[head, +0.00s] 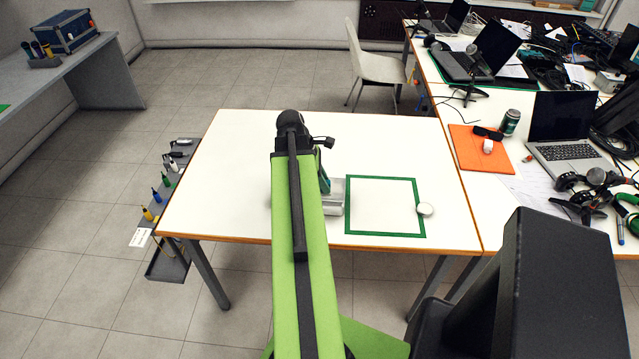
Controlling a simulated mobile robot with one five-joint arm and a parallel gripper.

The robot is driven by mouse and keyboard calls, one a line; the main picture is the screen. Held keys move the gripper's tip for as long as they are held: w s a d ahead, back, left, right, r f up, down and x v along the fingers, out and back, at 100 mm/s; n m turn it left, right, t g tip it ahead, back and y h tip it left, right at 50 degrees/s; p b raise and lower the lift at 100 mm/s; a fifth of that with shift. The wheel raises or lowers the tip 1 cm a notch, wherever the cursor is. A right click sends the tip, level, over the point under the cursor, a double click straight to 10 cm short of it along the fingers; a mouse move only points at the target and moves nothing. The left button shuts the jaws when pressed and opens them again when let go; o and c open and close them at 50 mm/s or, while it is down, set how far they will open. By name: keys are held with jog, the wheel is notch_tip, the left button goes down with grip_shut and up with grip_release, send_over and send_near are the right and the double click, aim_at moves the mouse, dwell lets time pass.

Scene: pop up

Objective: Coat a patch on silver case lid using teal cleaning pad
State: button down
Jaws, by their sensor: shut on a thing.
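My green arm reaches forward over the white table (230,170) in the head view and hides much of what lies under it. My gripper (324,184) shows only in part at the arm's right side, just above the silver case (335,202). It is shut on a small teal piece, the teal cleaning pad (325,186). The case lies on the table left of the green square outline, its left part hidden by my arm. Whether the pad touches the lid cannot be told.
A green square outline (384,234) is on the table, empty inside. A tool rack (168,205) hangs at the table's left. A side table holds an orange mat (470,155) and laptops. The table's left part is clear.

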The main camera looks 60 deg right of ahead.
jog(key=shift+s+d, duration=0.35)
jog(key=shift+s, duration=0.65)
jog(key=shift+s+d, duration=0.35)
jog(key=shift+s, duration=0.6)
jog(key=shift+s+d, duration=0.35)
jog(key=shift+s, duration=0.65)
notch_tip(320, 180, up, 6)
jog(key=p, duration=0.6)
notch_tip(320, 180, up, 3)
jog(key=p, duration=0.3)
